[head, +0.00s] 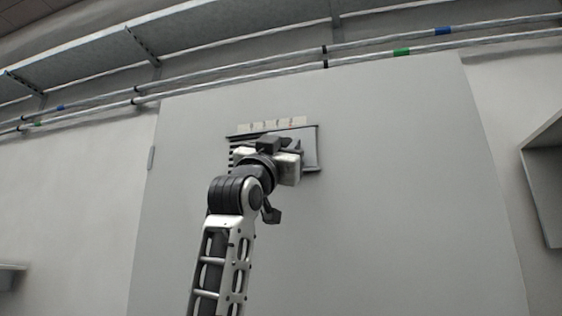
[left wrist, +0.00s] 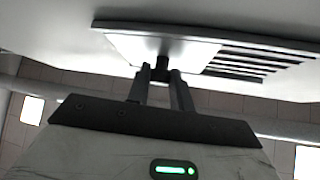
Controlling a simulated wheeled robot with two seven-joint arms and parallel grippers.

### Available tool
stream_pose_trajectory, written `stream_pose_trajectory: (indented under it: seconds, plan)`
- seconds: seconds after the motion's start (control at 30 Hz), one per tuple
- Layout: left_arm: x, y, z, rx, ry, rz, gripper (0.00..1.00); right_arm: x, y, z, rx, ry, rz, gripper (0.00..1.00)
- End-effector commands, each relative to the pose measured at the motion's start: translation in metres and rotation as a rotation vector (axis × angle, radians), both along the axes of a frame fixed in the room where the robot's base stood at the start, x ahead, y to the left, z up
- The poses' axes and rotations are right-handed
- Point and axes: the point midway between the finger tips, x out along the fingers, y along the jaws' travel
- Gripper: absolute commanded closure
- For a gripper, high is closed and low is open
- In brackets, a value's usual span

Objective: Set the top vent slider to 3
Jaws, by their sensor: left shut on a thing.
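The top vent (head: 318,148) is set in a large pale panel. It has a dark frame, dark slats at the left and a light sliding plate (head: 309,143) at the right. A strip of pale labels (head: 272,125) sits above it; the marks are too small to read. My left gripper (head: 275,146) is in front of the vent and hides its middle. In the left wrist view its two fingers (left wrist: 161,78) are shut on a small dark knob (left wrist: 162,62) at the lower edge of the slider plate (left wrist: 165,48). Open slats (left wrist: 250,64) show beside the plate. My right gripper is not in view.
The pale panel (head: 390,200) is flat and clear around the vent. Pipes with blue and green bands (head: 400,51) and a shelf (head: 230,38) run above it. A grey box-like fixture (head: 543,175) stands out at the right edge.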

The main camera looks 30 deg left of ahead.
Motion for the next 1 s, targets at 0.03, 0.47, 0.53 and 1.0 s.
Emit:
stream_pose_trajectory:
  seconds: [0.03,0.47,0.53,1.0]
  plan:
    - [-0.001,-0.001,0.0,0.002,0.002,0.007,1.0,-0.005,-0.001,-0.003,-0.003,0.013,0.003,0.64]
    - [-0.002,-0.002,0.0,0.005,0.003,0.014,0.56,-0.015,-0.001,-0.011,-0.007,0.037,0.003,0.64]
    - [-0.002,-0.002,0.0,0.004,0.003,0.014,0.56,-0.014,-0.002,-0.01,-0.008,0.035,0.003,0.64]
    - [-0.026,-0.002,-0.027,0.004,-0.002,0.015,0.56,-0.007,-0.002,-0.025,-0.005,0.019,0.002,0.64]
